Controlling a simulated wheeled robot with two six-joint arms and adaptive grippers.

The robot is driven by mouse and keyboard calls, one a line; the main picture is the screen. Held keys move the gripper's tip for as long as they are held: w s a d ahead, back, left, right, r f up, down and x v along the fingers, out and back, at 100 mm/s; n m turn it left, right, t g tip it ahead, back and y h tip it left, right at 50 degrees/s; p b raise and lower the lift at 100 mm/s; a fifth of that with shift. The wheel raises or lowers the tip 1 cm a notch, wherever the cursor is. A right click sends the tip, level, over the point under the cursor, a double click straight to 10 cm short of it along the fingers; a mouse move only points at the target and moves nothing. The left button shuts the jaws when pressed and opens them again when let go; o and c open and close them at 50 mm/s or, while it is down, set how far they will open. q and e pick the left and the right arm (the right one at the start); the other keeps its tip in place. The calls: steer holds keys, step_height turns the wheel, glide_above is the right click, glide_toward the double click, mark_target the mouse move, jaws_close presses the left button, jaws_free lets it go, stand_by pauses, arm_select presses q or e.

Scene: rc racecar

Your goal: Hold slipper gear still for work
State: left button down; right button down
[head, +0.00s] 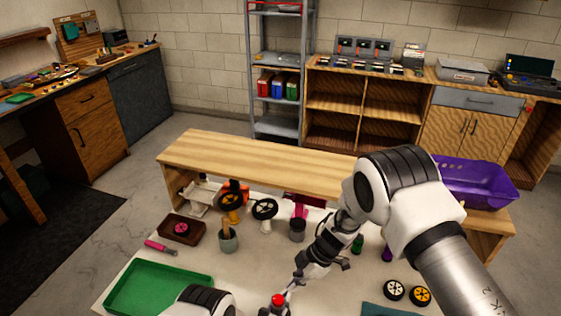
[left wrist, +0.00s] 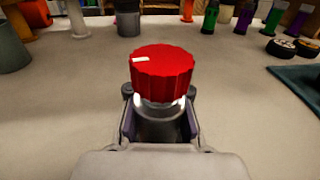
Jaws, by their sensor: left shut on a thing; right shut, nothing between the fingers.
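The slipper gear appears to be a red, ribbed, round piece (head: 278,299) with a small white mark on top; in the left wrist view the red piece (left wrist: 162,73) sits upright on a paler round neck. My left gripper (head: 272,310) is shut around the part just below the red top, and its fingers (left wrist: 160,122) flank it in the left wrist view. My right gripper (head: 289,291) is shut and empty, its tip close beside the red piece on the right. Whether it touches is too small to tell. The lower part of the held piece is hidden by my left gripper.
A green tray (head: 118,302) lies at the left of the pale worktop. Cups, wheels and a brown box (head: 195,239) stand along the back, below a wooden shelf (head: 260,152). Two wheels (head: 394,290) lie at the right. A purple basket (head: 490,180) stands on the shelf.

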stand_by(0.3)
arm_select(q)
steer(key=c, duration=1)
jaws_free()
steer(key=v, duration=1.2)
